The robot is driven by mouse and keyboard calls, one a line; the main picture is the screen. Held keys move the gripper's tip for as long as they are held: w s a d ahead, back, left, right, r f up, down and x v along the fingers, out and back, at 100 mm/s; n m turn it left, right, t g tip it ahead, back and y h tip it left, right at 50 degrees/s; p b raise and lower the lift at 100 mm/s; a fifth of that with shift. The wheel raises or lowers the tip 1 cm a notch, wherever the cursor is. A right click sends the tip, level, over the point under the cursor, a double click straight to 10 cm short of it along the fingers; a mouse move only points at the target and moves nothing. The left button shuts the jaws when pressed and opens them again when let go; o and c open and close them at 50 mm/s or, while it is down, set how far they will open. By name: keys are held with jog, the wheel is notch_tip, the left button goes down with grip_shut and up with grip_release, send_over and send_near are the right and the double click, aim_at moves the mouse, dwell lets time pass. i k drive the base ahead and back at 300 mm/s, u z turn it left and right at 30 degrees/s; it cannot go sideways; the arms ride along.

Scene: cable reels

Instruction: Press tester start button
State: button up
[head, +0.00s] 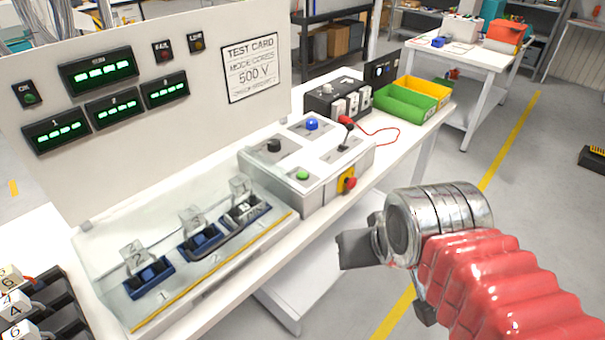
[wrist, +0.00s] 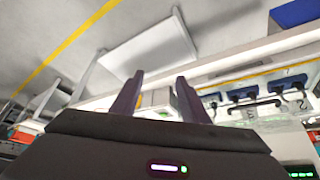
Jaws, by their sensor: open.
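The grey tester box (head: 318,160) stands on the bench in the head view. A green button (head: 302,174) sits on its front-left part, with a black knob (head: 274,145) and a blue button (head: 312,124) behind. A red button on a yellow plate (head: 347,181) is on its front side. No label marks the start button legibly. My gripper (head: 355,250) is in front of the bench, right of and nearer than the tester, apart from it. In the wrist view my gripper (wrist: 156,84) has its two fingers apart with nothing held between them.
A clear-covered fixture with blue sockets (head: 203,240) lies left of the tester. A panel with green displays (head: 99,72) stands behind. A lever with a red knob (head: 346,122), a red cable and green (head: 395,104) and yellow bins (head: 424,90) are farther along.

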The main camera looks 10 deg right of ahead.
aim_at(301, 175)
jog(key=u, duration=0.15)
jog(key=k, duration=0.45)
jog(key=u, duration=0.6)
jog(key=k, duration=0.9)
jog(key=z, duration=0.25)
jog(key=i, duration=1.95)
jog(key=u, duration=0.7)
